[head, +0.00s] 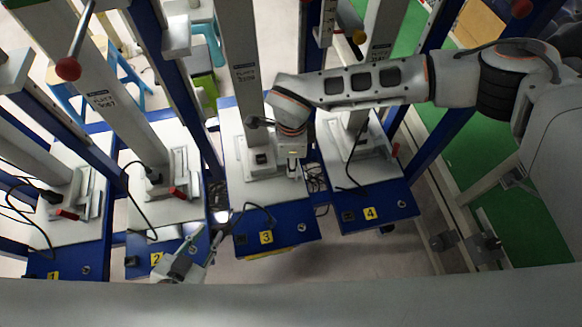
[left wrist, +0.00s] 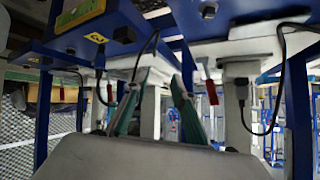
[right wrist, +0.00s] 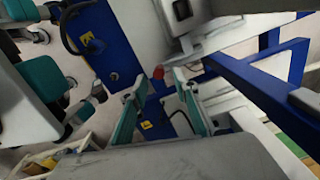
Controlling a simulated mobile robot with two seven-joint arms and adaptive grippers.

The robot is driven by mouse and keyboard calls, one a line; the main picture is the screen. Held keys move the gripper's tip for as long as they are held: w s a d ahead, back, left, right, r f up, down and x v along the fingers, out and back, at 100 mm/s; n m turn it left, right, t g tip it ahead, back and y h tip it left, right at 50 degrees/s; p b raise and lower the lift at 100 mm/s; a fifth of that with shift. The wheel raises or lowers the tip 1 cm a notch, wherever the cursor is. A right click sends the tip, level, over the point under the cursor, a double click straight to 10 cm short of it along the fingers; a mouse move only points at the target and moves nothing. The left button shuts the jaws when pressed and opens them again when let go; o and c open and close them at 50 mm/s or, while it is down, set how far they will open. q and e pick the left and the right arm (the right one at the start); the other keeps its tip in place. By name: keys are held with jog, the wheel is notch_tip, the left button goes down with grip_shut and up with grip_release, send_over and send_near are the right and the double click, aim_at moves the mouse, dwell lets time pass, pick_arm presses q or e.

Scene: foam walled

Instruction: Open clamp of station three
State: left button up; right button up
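Station three (head: 266,237) is the blue and white base with the yellow "3" label in the head view. My right gripper (head: 294,168) hangs over the right side of its white plate, where it hides any clamp handle. In the right wrist view my right gripper (right wrist: 159,82) is open, and a red handle tip (right wrist: 158,72) shows in the gap near its fingertips. Nothing shows gripped. My left gripper (head: 206,238) is open and empty in front of stations two and three. In the left wrist view a red handle (left wrist: 208,85) shows right of its fingers.
Station one (head: 53,275), station two (head: 156,258) and station four (head: 370,214) stand alongside. Red clamp handles show at station one (head: 67,214), station two (head: 177,192) and station four (head: 395,150). Blue and white uprights rise between stations. Black cables loop over the bases.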

notch_tip(320, 180, down, 4)
jog(key=shift+f+b, duration=0.25)
jog(key=shift+b, duration=0.25)
jog(key=shift+f, duration=0.25)
pick_arm(q)
jog(key=shift+w+r, duration=0.25)
jog(key=shift+w, duration=0.15)
pick_arm(e)
jog(key=shift+w+a, duration=0.1)
grip_shut()
